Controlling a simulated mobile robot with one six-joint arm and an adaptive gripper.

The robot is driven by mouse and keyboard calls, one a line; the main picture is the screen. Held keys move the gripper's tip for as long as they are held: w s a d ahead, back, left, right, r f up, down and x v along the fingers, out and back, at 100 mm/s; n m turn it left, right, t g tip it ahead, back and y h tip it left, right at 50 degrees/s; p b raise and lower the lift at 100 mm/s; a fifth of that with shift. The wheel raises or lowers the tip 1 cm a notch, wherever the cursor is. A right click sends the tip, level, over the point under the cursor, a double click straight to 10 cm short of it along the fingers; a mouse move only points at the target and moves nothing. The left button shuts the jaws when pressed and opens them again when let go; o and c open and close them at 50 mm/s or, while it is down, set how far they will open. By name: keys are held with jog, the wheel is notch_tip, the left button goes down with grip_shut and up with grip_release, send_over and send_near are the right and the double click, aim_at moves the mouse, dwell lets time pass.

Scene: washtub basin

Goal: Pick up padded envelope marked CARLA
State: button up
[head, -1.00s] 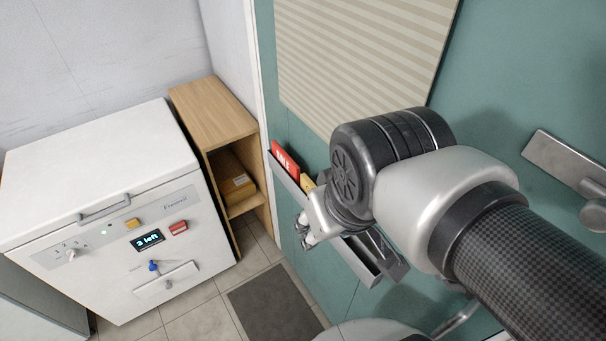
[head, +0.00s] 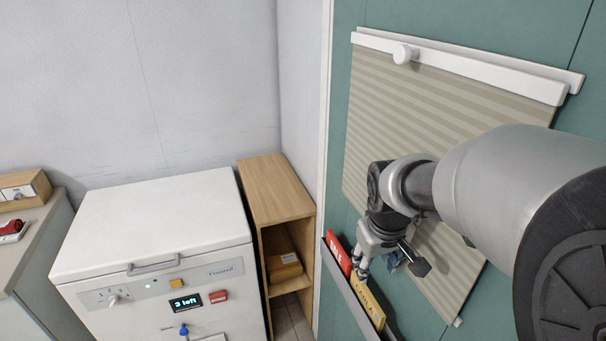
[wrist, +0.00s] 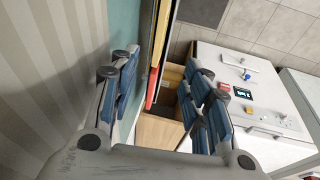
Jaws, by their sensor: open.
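A yellow-tan envelope (head: 370,306) with dark lettering, partly hidden by my gripper, stands upright in a narrow grey wall rack (head: 346,288) on the teal door. I cannot read its whole name. A red envelope (head: 338,254) with white lettering stands beside it, farther back. My gripper (head: 362,268) is open and empty, pointing down just above the rack near both envelopes. In the wrist view my open gripper (wrist: 165,78) has its blue-padded fingers either side of the yellow envelope (wrist: 161,32) and red envelope (wrist: 152,88) edges; I see no contact.
A striped beige blind (head: 430,130) hangs on the door close behind my gripper. A wooden shelf unit (head: 274,190) holding a brown parcel (head: 284,267) stands left of the rack. A white chest appliance (head: 150,225) is farther left, with a counter (head: 30,240) beyond it.

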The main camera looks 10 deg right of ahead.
aim_at(367, 292)
jog(key=b+x, duration=0.6)
jog(key=x, duration=1.1)
jog(key=shift+f, duration=0.3)
jog(key=shift+r, duration=0.1)
grip_shut()
